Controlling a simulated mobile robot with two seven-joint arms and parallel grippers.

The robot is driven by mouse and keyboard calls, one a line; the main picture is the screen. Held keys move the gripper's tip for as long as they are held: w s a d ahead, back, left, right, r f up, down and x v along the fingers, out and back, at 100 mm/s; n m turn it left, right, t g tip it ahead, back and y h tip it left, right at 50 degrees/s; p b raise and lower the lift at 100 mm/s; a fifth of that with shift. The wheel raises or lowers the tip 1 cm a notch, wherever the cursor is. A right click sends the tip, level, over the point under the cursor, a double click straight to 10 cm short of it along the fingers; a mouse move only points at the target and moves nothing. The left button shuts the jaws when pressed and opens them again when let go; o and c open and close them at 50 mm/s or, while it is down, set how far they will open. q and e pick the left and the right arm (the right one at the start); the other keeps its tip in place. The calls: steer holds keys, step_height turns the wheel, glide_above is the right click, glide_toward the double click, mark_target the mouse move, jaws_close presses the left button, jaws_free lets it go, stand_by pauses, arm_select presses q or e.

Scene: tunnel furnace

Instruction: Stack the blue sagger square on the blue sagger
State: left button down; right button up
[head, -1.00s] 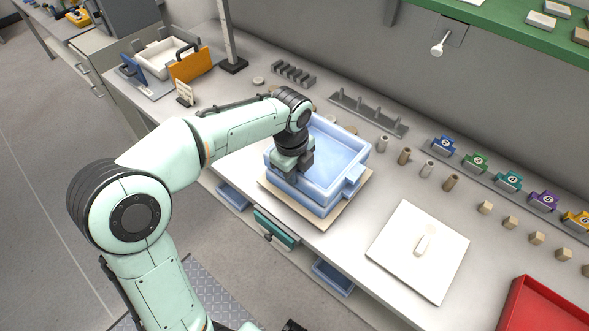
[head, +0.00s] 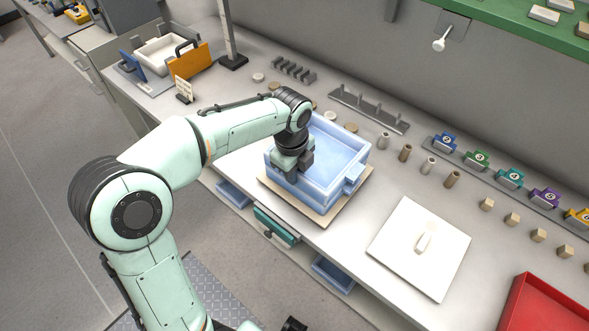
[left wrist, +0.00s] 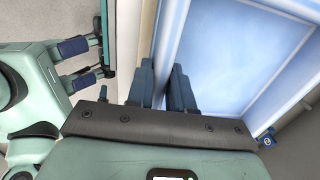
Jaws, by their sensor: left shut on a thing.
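A light-blue sagger (head: 338,148), a square open tray with a side lug, sits over the beige board at the middle of the bench. Its walls look like two stacked blue layers, closely lined up; the seam is hard to make out in the head view. My left gripper (head: 292,168) is shut on the near-left wall of the upper sagger. In the left wrist view my left gripper (left wrist: 165,70) has one finger on each side of the sagger wall (left wrist: 170,35). My right gripper (left wrist: 95,60) shows at the left there, fingers apart and empty.
The beige board (head: 322,220) lies under the saggers. A white lid with a knob (head: 415,265) lies to the right, and a red tray (head: 545,310) beyond it. Small cylinders and a dark pegged rack (head: 368,112) stand behind.

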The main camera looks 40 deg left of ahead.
arm_select(q)
steer(key=c, duration=0.9)
jaws_free()
steer(key=shift+r, duration=0.1)
steer(key=r, duration=0.4)
steer(key=r+p, duration=0.1)
steer(key=r, duration=0.4)
steer(key=s+r+p, duration=0.1)
steer(key=r, duration=0.3)
steer(key=shift+r, duration=0.2)
arm_select(e)
steer(key=r, duration=0.1)
steer(key=w+r, duration=0.1)
steer(key=shift+w+r, duration=0.2)
steer(key=shift+r, duration=0.15)
arm_select(q)
steer(key=shift+f, duration=0.1)
arm_select(e)
steer(key=shift+s, duration=0.1)
